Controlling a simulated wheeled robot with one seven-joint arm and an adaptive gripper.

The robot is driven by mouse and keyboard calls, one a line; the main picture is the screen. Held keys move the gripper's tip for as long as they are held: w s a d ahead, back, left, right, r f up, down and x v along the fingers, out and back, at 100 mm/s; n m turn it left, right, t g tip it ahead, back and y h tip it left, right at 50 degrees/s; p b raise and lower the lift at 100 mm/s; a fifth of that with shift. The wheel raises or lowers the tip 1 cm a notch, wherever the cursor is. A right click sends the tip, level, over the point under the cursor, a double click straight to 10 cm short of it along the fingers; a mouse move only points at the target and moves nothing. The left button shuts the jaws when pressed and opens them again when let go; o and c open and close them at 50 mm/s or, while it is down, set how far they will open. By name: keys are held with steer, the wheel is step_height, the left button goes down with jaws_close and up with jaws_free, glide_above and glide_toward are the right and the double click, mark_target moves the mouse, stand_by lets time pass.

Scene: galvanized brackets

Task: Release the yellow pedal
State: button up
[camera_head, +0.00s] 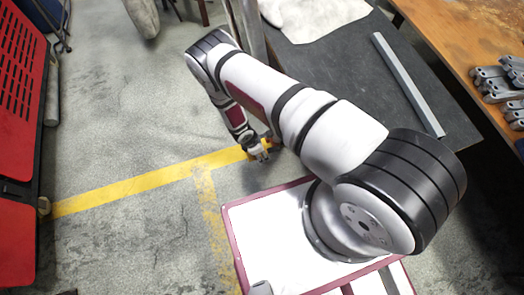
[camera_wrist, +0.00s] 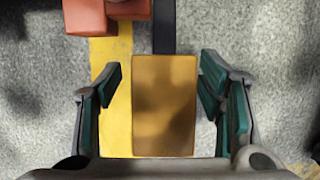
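The yellow pedal (camera_wrist: 165,105) is a flat rectangular plate, orange-yellow in shade, in the middle of the wrist view. A dark bar (camera_wrist: 164,30) runs from its far end to the top of the picture. My gripper (camera_wrist: 158,82) has its two fingers spread on either side of the pedal. A clear gap shows on the left. The right finger is close to the pedal's edge, and I cannot tell whether it touches. In the head view my gripper (camera_head: 260,152) is low over the floor by the yellow line. I cannot make out the pedal there.
Orange-red blocks (camera_wrist: 86,17) lie beyond the pedal at upper left. A dark table (camera_head: 350,70) with a grey metal bar (camera_head: 408,85) stands right of my arm. A wooden bench (camera_head: 455,30) holds several brackets (camera_head: 495,85). A red cabinet (camera_head: 20,150) is at left; floor between is open.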

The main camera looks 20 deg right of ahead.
steer(key=shift+s+f, duration=0.1)
steer(key=v, duration=1.2)
steer(key=shift+s, duration=0.1)
stand_by(0.4)
